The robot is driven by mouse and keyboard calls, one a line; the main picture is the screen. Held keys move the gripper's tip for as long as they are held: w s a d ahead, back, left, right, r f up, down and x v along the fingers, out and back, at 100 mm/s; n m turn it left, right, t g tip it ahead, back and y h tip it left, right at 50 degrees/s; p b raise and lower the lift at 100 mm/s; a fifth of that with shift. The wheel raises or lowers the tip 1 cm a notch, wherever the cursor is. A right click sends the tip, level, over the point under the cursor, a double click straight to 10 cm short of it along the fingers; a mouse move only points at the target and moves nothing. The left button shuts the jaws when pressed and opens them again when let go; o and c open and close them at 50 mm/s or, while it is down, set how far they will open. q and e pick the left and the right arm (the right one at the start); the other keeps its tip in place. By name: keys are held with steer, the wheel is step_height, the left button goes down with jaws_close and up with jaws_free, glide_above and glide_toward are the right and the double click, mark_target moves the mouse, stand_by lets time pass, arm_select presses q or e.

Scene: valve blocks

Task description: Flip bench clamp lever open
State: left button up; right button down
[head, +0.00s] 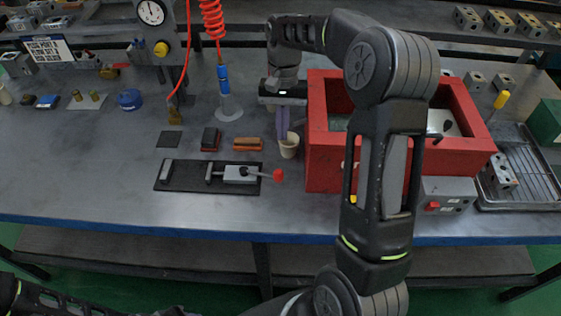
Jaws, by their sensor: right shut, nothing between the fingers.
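The bench clamp (238,174) lies on a dark base plate (185,177) near the front of the bench. Its lever ends in a red knob (278,176) and lies low, pointing right. I cannot tell whether the fingers touch the cup. My left gripper is not in view.
A red crate (330,172) stands close to the right of the clamp. A red coiled hose with a blue nozzle (223,80) hangs behind.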

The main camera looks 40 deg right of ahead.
steer(key=p+x, duration=0.1)
steer(key=x, duration=0.4)
steer(key=shift+s+f, duration=0.1)
steer(key=shift+f, duration=0.1)
steer(key=s+a, duration=0.1)
steer(key=s+a+p, duration=0.1)
steer(key=shift+s+a+r, duration=0.15)
steer(key=shift+s, duration=0.15)
steer(key=shift+s+a, duration=0.15)
steer(key=shift+s+a, duration=0.15)
